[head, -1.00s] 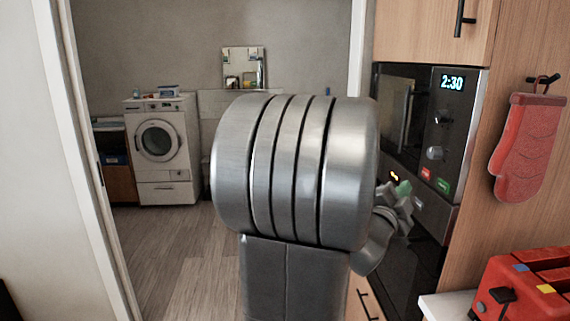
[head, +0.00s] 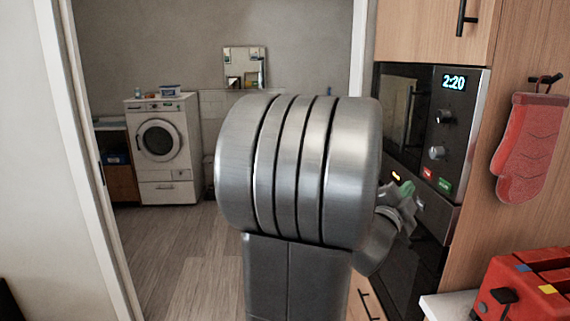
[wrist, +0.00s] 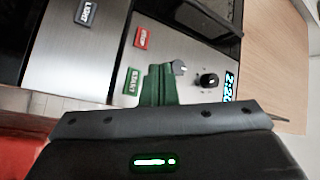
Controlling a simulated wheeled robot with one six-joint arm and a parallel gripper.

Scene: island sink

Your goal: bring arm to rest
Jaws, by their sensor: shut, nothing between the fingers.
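My arm fills the middle of the head view, its large metal joint hiding much of the doorway. My gripper (head: 406,190) shows partly behind it at the right, in front of the microwave (head: 445,140). In the wrist view its green fingers (wrist: 158,70) are together and empty. They point at the control panel (wrist: 110,60), beside the green START button (wrist: 133,82). I cannot tell the exact gap to the panel.
The microwave display (head: 454,82) reads 2:20. A red oven mitt (head: 530,145) hangs at the right, above a red toaster (head: 525,285) on a white counter. A washing machine (head: 165,150) stands beyond the doorway, with open floor before it.

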